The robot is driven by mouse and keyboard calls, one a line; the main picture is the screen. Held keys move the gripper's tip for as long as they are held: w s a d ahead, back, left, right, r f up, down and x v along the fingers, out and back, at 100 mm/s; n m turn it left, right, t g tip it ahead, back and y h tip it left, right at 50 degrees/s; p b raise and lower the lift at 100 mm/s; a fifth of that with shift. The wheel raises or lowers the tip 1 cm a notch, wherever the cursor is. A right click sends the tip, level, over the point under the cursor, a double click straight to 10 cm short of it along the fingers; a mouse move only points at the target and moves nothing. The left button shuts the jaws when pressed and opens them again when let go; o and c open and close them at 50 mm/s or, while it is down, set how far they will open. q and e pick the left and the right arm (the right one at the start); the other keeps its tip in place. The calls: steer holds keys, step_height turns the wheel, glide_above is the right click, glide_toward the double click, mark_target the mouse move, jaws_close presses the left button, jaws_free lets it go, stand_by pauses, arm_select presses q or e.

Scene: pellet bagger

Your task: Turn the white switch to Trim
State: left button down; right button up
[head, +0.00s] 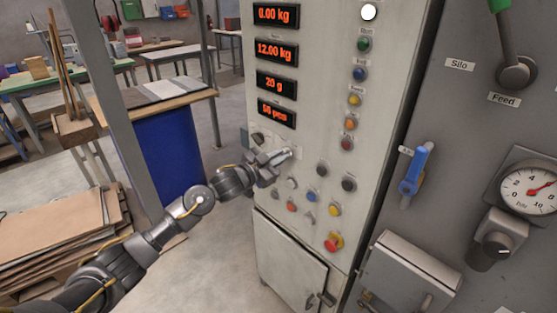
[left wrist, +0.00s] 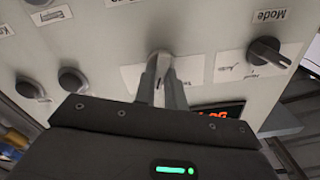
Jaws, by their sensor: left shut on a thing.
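My left gripper (head: 284,157) reaches the light panel of the bagger from the left, just below the red number displays. In the left wrist view its fingers (left wrist: 160,78) are shut on a pale switch knob (left wrist: 161,56), at a white label whose writing is mostly hidden behind the fingers. I cannot read which position the knob points to. In the head view the gripper hides most of this knob. My right gripper is not in view.
Black knobs (head: 322,170) and coloured buttons (head: 334,210) sit close below and right of the gripper. A dark Mode knob (left wrist: 264,52) is nearby in the wrist view. A red mushroom button (head: 333,242) is lower down. A blue-handled lever (head: 414,170) is farther right.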

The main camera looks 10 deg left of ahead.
arm_select(q)
steer(key=shift+m, duration=0.6)
steer(key=shift+m+b, duration=0.3)
steer(key=c, duration=1.5)
jaws_free()
steer(key=shift+o, duration=0.2)
steer(key=b+v, duration=0.2)
steer(key=v, duration=0.8)
steer(key=shift+s+a, duration=0.25)
steer(key=shift+s, duration=0.1)
